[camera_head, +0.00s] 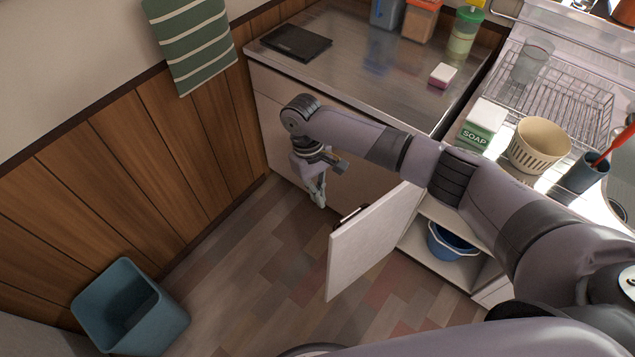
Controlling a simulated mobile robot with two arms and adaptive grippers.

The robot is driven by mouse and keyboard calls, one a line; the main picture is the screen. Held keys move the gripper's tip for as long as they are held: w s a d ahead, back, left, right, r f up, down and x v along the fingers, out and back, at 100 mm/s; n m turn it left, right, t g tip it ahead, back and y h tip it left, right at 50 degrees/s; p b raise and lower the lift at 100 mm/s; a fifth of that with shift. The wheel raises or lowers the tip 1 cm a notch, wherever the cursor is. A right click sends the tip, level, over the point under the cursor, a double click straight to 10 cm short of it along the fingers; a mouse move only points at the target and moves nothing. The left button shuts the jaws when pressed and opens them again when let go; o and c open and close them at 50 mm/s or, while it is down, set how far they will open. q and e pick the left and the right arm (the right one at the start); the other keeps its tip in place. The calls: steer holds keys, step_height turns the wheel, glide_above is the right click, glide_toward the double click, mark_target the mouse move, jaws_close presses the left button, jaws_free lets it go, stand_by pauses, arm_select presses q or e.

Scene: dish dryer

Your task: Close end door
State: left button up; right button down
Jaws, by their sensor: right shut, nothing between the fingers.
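The end door (375,241) is a pale cabinet door below the counter. It stands open, swung out from the cabinet over the floor, with a dark handle (349,218) on its left face. Behind it the cabinet (421,237) shows its inside, with a blue bucket (452,243). My right gripper (319,197) is shut and empty. It points down to the left of the door, in front of the closed cabinet front, apart from the door and its handle. My right arm crosses above the door and hides part of its top and hinge side. My left gripper is not in view.
A blue-grey bin (130,308) stands on the floor at the lower left by the wood-panelled wall (150,160). The floor left of the door is clear.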

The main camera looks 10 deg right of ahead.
steer(key=s+d+f+p, duration=0.1)
steer(key=s+d+f, duration=0.1)
steer(key=s+f, duration=0.1)
steer(key=shift+s+f+p, duration=0.35)
steer(key=shift+s, duration=0.45)
